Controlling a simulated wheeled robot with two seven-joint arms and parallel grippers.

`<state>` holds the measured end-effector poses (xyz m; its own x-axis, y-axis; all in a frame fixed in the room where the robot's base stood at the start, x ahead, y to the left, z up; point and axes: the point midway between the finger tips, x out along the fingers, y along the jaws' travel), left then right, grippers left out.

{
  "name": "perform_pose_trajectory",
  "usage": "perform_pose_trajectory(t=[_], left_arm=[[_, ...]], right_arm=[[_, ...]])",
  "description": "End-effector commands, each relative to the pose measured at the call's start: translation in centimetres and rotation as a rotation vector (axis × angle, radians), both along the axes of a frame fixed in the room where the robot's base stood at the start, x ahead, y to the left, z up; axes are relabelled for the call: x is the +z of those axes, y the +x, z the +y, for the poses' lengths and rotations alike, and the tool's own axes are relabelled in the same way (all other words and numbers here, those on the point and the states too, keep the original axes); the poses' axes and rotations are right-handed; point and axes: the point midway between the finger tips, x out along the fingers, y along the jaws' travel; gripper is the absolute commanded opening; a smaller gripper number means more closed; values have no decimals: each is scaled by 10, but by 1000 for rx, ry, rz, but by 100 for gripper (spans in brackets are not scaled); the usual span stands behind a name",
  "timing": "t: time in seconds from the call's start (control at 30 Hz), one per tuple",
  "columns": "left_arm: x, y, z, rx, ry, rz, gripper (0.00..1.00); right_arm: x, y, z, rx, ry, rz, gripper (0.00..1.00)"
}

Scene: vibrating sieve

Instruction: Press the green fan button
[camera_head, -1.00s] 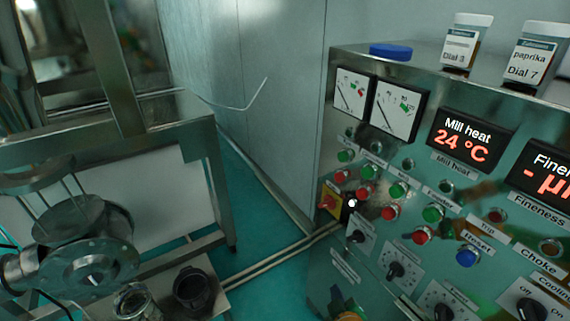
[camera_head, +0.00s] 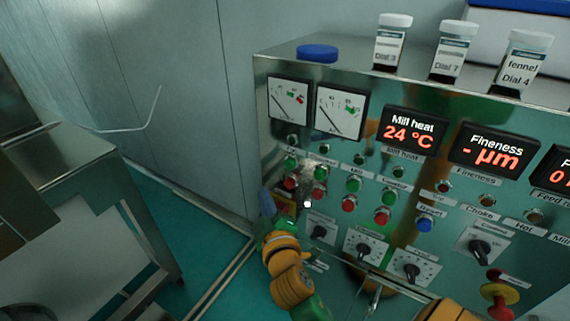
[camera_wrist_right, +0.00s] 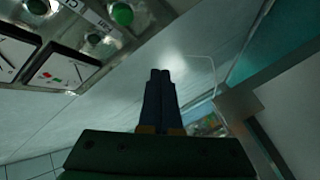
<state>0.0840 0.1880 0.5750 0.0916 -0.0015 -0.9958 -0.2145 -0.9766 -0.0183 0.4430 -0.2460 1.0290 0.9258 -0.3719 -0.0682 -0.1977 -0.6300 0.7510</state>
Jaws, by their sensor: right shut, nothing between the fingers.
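A row of green buttons with red buttons below runs across the steel control panel (camera_head: 400,160) in the head view. The leftmost green button (camera_head: 291,162) and the one beside it (camera_head: 320,172) have labels too small to read, so I cannot tell which is the fan button. My right gripper (camera_head: 265,192) is at the panel's left edge, below and left of these buttons, apart from the leftmost green one. The right wrist view shows its dark blue fingers (camera_wrist_right: 160,75) shut and empty, with a green button (camera_wrist_right: 122,13) at upper left. My left gripper is out of view.
Knobs line the panel's lower part, with a red-and-yellow knob (camera_head: 500,292) at lower right. Two dial gauges (camera_head: 342,110) and red displays (camera_head: 413,131) sit above the buttons. Jars (camera_head: 392,42) and a blue lid (camera_head: 317,53) stand on top. A steel stand (camera_head: 65,165) is at left.

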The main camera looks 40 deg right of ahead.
Motion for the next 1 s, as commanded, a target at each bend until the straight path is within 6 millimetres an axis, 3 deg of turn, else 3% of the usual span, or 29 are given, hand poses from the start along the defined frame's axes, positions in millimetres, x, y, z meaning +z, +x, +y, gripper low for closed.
perform_pose_trajectory(t=[0.17, 0.7, 1.0], left_arm=[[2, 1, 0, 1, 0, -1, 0], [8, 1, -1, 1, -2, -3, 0], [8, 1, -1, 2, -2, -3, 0]], right_arm=[[0, 3, -7, 3, -3, 2, 0], [0, 31, -73, 2, -1, 3, 0], [-1, 34, -81, 1, 2, 1, 0]])
